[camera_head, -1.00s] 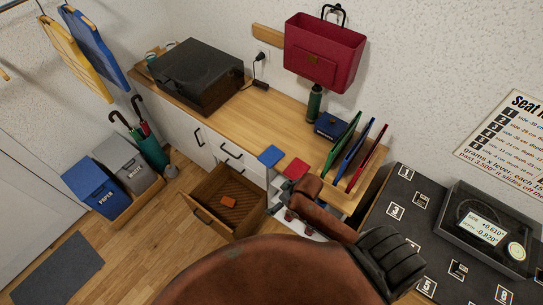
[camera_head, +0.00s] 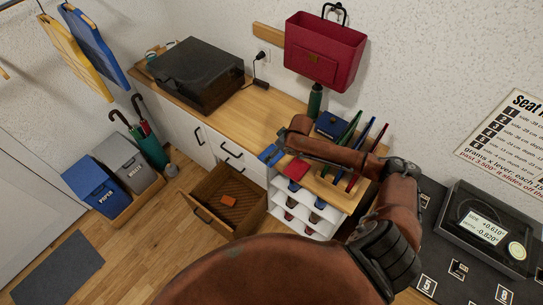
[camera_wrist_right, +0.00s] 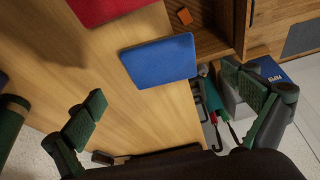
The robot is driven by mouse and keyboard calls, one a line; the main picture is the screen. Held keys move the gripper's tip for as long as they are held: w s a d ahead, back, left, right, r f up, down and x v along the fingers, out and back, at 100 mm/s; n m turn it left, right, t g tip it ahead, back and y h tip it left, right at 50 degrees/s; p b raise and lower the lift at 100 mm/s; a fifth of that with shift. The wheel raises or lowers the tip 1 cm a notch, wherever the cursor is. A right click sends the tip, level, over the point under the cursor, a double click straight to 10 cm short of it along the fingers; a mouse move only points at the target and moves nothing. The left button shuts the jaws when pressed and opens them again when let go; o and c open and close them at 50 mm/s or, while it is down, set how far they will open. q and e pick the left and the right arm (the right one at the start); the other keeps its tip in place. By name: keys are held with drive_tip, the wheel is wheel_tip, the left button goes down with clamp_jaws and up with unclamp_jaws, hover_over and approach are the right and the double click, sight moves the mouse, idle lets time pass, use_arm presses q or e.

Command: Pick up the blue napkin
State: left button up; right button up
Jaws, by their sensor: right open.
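The blue napkin (camera_head: 266,154) is a flat blue square at the front edge of the wooden counter, partly covered by my right gripper in the head view. In the right wrist view the blue napkin (camera_wrist_right: 160,62) lies in front of and between the spread fingers. My right gripper (camera_wrist_right: 163,86) is open and empty, with a visible gap to the napkin's sides. In the head view the right arm reaches over the counter from the right. My left gripper is not in view.
A red napkin (camera_head: 299,168) lies beside the blue one. Upright green, blue and red panels (camera_head: 368,140), a green bottle (camera_head: 315,101) and a dark blue box (camera_head: 330,125) stand nearby. An open drawer (camera_head: 228,202) juts out below. The counter toward the black turntable (camera_head: 197,75) is clear.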

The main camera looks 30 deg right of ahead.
drive_tip(key=x, duration=0.5)
drive_tip(key=shift+w+a+f, duration=0.2)
drive_tip(key=shift+w, duration=0.1)
drive_tip(key=shift+c, duration=0.7)
drive_tip(key=c, duration=0.9)
drive_tip(key=shift+r, duration=0.1)
